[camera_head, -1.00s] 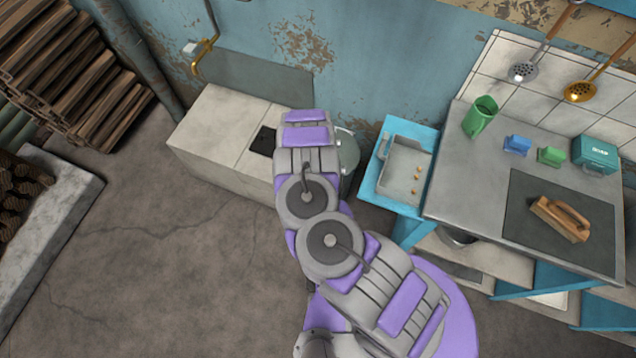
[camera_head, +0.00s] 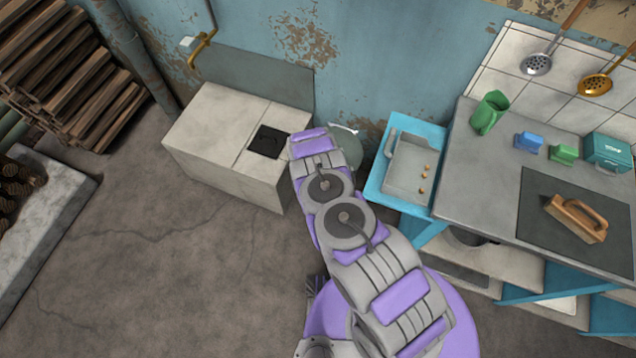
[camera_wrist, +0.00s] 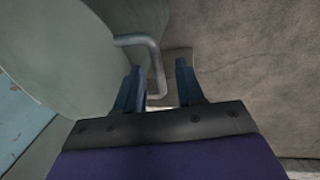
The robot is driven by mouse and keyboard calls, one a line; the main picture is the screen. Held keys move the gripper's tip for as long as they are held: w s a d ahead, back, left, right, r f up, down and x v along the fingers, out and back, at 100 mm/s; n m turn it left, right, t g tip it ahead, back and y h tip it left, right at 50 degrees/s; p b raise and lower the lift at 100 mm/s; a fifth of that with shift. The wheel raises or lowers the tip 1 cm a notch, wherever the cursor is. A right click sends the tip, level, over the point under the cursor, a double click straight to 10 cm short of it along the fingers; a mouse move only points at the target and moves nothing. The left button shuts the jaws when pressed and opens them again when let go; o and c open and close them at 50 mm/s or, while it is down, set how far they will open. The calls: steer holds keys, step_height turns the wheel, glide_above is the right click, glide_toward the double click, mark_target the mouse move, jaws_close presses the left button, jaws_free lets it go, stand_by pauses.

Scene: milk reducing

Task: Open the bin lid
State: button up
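The bin lid (camera_wrist: 65,50) is a grey-green round surface filling the left of the wrist view. A bent grey handle (camera_wrist: 150,44) sticks out from its edge. My gripper (camera_wrist: 161,82) is open, with its two dark blue fingers apart. The handle's end runs down between the fingers in the picture; I cannot tell whether either finger touches it. In the head view only a pale green part of the bin (camera_head: 347,143) shows beside my arm, against the wall. My gripper and the rest of the bin are hidden behind my arm there.
A white block with a black plate (camera_head: 266,142) stands left of the bin.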

steer(key=shift+a+f, duration=0.1)
steer(key=shift+f, duration=0.05)
steer(key=shift+d, duration=0.3)
steer(key=shift+c, duration=0.2)
steer(key=shift+d, duration=0.2)
steer(key=c, duration=0.3)
steer(key=shift+a, duration=0.35)
jaws_close()
